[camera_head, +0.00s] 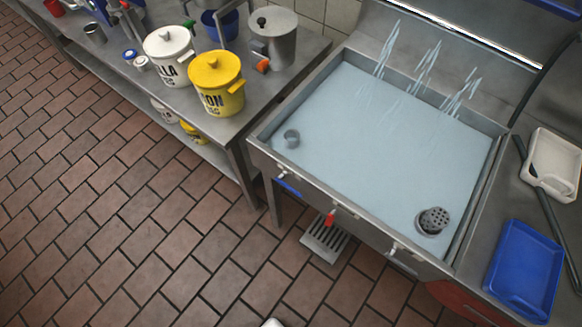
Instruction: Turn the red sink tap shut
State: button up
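The red sink tap (330,218) sits at the middle of the front wall of a large metal sink (345,205). Its red handle points down and slightly left. A tap with a blue handle (288,187) is to its left, and a metal-coloured tap (394,248) is to its right. The sink holds pale blue liquid (370,140), with streaks or splashes along its back edge. My gripper does not show. A small pale shape at the bottom edge is too cut off to identify.
A grated floor drain (326,238) lies below the red tap. A counter at left holds a yellow pot (217,85), a white pot (168,55) and a metal pot (273,38). A blue tray (524,270) lies right of the sink. The tiled floor at left is clear.

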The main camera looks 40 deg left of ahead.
aim_at(330, 217)
jog(key=k+u, duration=0.1)
jog(key=u, duration=0.3)
jog(key=k+u, duration=0.15)
jog(key=u, duration=0.25)
